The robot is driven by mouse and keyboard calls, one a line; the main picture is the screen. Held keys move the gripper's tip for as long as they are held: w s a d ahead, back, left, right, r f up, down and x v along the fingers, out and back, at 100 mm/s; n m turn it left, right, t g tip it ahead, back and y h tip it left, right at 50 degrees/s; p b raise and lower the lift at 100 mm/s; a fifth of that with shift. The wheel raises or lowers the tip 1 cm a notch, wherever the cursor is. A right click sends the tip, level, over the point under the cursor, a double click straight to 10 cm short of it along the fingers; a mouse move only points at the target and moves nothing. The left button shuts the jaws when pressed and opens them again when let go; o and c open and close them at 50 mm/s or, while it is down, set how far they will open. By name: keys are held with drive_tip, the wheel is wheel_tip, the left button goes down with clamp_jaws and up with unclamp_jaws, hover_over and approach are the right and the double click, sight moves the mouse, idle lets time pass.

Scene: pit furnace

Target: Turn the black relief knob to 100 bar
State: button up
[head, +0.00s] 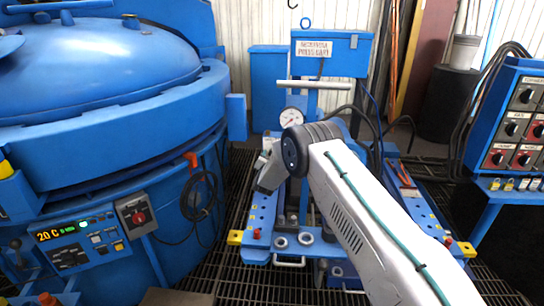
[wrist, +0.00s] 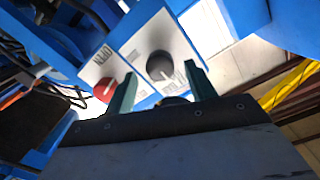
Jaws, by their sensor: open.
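The black relief knob (wrist: 160,66) shows in the wrist view, round and dark on a white label plate whose print is too small to read. My gripper (wrist: 161,72) is open, with one green finger on each side of the knob in the picture. I cannot tell whether the fingertips reach around the knob or stop short of it; no contact shows. In the head view my wrist (head: 268,172) is at the blue press, and my arm hides the knob and the fingers. A round white pressure gauge (head: 291,118) stands just above; its reading is too small to tell.
A red knob (wrist: 105,90) on its own white plate sits close to the left finger. A blue furnace (head: 110,95) fills the left of the head view. A control panel (head: 515,125) with several switches stands right. Black hoses hang behind the press.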

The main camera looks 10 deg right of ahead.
drive_tip(key=shift+v, duration=2.3)
drive_tip(key=s+a+f+n+g+y, duration=0.2)
drive_tip(key=s+a+f+g+y, duration=0.15)
drive_tip(key=f, duration=0.55)
drive_tip(key=s+a+r+n+g+y, duration=0.2)
drive_tip(key=s+n+g+y, duration=0.1)
drive_tip(key=s+g, duration=0.3)
drive_tip(key=s+d+r+n+g, duration=0.1)
drive_tip(key=s+d+r+g, duration=0.1)
drive_tip(key=s+r, duration=0.9)
drive_tip(key=s+d+r+n+g, duration=0.1)
drive_tip(key=s+d+r, duration=0.4)
drive_tip(key=s+r, duration=0.7)
drive_tip(key=s+d+r+n+g, duration=0.2)
drive_tip(key=s+r, duration=1)
drive_tip(key=s, duration=2.4)
drive_tip(key=shift+d+r+g+h, duration=0.25)
drive_tip(key=shift+d+g+h, duration=0.1)
drive_tip(key=shift+d, duration=0.85)
